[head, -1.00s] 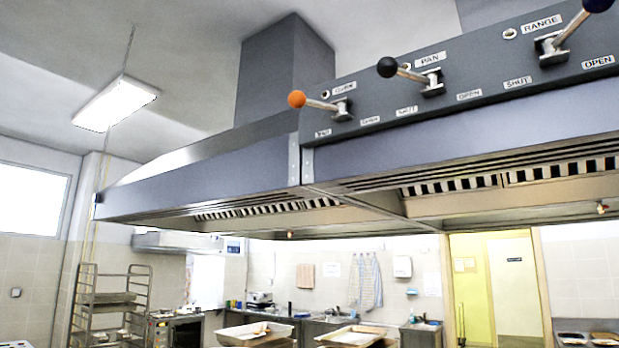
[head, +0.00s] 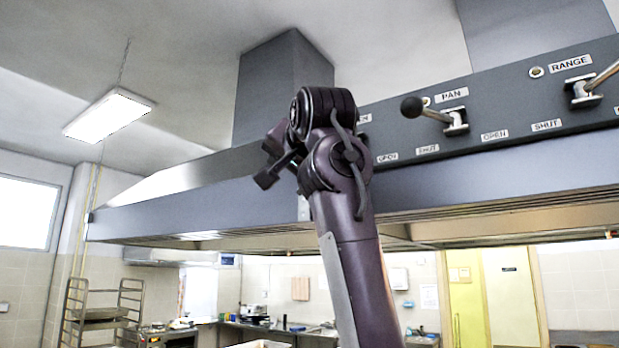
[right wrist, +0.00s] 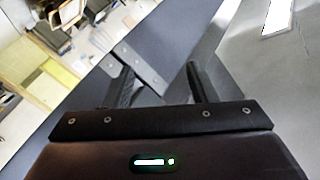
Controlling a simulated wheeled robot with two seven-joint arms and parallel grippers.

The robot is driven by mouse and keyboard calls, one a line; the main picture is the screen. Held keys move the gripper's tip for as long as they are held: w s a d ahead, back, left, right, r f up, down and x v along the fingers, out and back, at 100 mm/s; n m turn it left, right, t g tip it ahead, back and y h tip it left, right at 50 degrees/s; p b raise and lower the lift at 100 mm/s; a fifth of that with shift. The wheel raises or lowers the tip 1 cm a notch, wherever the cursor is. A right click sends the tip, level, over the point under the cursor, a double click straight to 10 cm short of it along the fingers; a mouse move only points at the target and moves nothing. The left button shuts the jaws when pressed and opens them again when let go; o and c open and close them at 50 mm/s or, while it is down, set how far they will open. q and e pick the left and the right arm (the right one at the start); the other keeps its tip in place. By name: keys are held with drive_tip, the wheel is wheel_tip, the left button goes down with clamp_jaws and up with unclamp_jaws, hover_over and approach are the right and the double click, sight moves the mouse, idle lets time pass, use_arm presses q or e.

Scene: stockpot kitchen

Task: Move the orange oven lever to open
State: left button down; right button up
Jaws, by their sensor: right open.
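The orange oven lever does not show now; my right arm covers its place on the hood's control panel (head: 480,88), and only the end of its name label shows beside the arm. My right gripper (head: 264,164) is in front of the hood's near corner, pointing left, seen side-on. In the right wrist view its two fingers (right wrist: 161,84) are apart, with no lever visible between them. Behind them are the dark hood face and a riveted metal corner strip (right wrist: 135,66). My left gripper is not in view.
The black-knobbed pan lever (head: 411,107) sticks out of the panel to the right of my arm. The range lever (head: 592,82) is farther right, its knob out of frame. A ceiling lamp (head: 108,113) hangs at left. Open air lies left of the gripper.

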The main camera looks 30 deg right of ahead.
drive_tip(key=s+r+m+t, duration=0.1)
drive_tip(key=s+r, duration=0.6)
drive_tip(key=s, duration=0.4)
drive_tip(key=shift+h, duration=0.3)
drive_tip(key=p+x, duration=0.4)
drive_tip(key=x, duration=0.4)
drive_tip(key=shift+w+d, duration=0.1)
drive_tip(key=shift+w, duration=0.05)
drive_tip(key=shift+w+d+p, duration=0.15)
drive_tip(key=shift+p, duration=0.15)
drive_tip(key=shift+w, duration=0.1)
drive_tip(key=shift+c, duration=0.3)
drive_tip(key=shift+c, duration=1.3)
clamp_jaws()
